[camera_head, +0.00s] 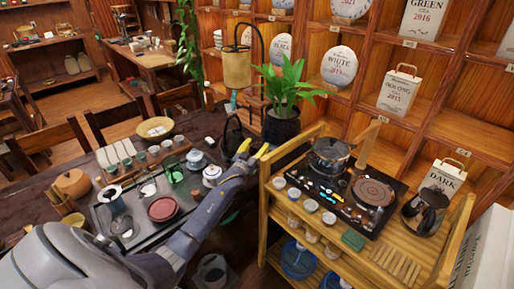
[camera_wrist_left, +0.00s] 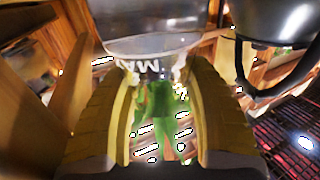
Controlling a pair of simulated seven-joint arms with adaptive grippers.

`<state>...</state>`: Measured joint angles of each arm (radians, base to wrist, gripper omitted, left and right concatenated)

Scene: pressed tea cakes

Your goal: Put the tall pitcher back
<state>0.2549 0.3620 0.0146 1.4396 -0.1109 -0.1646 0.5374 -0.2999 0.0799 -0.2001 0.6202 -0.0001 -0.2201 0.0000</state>
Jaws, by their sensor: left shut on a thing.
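My left gripper (camera_head: 254,149) reaches across the tea table's right end, its yellow fingertips just below the potted plant. In the left wrist view its two fingers (camera_wrist_left: 152,75) are shut on a clear glass vessel (camera_wrist_left: 150,25), which looks like the tall pitcher. Its upper part shows above the fingertips, and green shows between the fingers. In the head view I cannot make the vessel out clearly. A dark kettle (camera_head: 232,135) stands beside the fingertips; a dark pot with a handle (camera_wrist_left: 270,22) is at the upper right in the wrist view. My right gripper is not in view.
A wooden cart (camera_head: 405,262) on the right carries a glass pot (camera_head: 329,155), a hot plate and small cups. The potted plant (camera_head: 283,125) stands close behind the gripper.

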